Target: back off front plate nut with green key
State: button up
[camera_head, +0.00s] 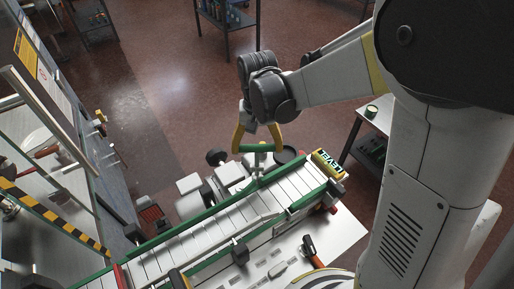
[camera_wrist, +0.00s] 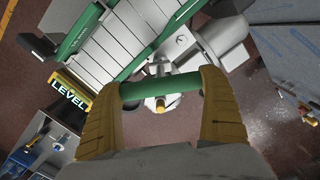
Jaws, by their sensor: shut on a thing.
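My gripper (camera_head: 257,143) has its yellow fingers closed on the two ends of the green key's bar (camera_head: 246,149), above the conveyor's far side. In the wrist view the green bar (camera_wrist: 160,90) spans crosswise between the fingers. A small brass-coloured piece (camera_wrist: 158,105) shows just below the bar; I cannot tell whether it is the key's end or the nut. In the head view a pale grey post (camera_head: 259,163) stands directly under the bar. The front plate and its nut are not clearly made out, and contact between key and nut is hidden.
The slatted conveyor (camera_head: 215,220) with green side rails runs below, a yellow LEVEL block (camera_head: 326,163) at its end. Grey motor housings (camera_head: 192,195) stand beside it. A hammer (camera_head: 312,250) lies on the white table (camera_head: 343,233). Open floor (camera_head: 160,75) lies beyond.

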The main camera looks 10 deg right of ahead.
jog(key=shift+r+p, duration=1.6)
jog(key=shift+r, duration=1.3)
